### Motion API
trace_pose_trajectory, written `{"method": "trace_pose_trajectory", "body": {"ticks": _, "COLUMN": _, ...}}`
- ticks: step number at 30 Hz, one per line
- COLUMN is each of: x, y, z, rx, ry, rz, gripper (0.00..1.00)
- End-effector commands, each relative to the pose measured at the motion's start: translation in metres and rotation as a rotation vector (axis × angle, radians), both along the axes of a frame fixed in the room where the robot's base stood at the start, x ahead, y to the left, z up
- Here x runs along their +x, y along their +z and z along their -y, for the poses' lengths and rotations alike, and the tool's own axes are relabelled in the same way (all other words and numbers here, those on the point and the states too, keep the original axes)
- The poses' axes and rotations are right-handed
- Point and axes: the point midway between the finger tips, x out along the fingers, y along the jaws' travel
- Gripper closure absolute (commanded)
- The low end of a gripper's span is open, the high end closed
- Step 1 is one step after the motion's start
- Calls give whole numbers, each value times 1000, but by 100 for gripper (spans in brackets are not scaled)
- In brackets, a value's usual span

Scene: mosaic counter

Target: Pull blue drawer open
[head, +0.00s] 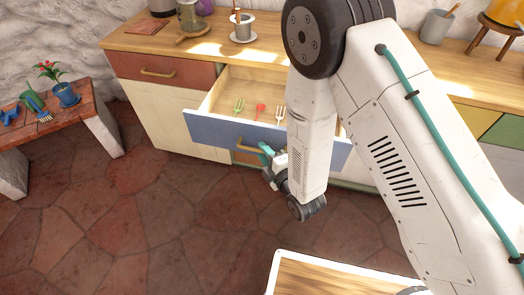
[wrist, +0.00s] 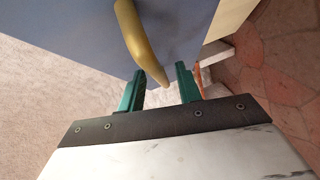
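The blue drawer (head: 222,128) stands pulled out from the counter, and its inside shows. Its brass handle (head: 250,147) is on the front face. The wrist view shows the handle (wrist: 131,30) close up against the blue front (wrist: 85,35). My gripper (head: 266,152) is at the right end of the handle, partly hidden by my arm. In the wrist view my gripper's (wrist: 161,82) green fingers are apart. The near end of the handle reaches between or just past the fingertips; I see no finger clearly pressing on it.
Small green, red and white utensils (head: 260,109) lie in the drawer. A red-brown drawer (head: 160,70) is shut at its left. A low bench (head: 95,115) with a potted plant (head: 66,93) stands at the left. The stone floor (head: 130,215) in front is clear.

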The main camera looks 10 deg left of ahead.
Motion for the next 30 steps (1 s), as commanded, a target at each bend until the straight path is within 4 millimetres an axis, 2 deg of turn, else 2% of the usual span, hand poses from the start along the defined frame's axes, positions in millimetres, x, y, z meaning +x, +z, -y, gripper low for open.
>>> {"method": "trace_pose_trajectory", "body": {"ticks": 6, "x": -27, "y": 5, "z": 28, "rx": -2, "ry": -1, "rz": -2, "gripper": 66}}
{"method": "trace_pose_trajectory", "body": {"ticks": 12, "x": -41, "y": 8, "z": 42, "rx": -2, "ry": -1, "rz": -1, "gripper": 66}}
{"method": "trace_pose_trajectory", "body": {"ticks": 30, "x": -43, "y": 9, "z": 44, "rx": 3, "ry": -1, "rz": -5, "gripper": 66}}
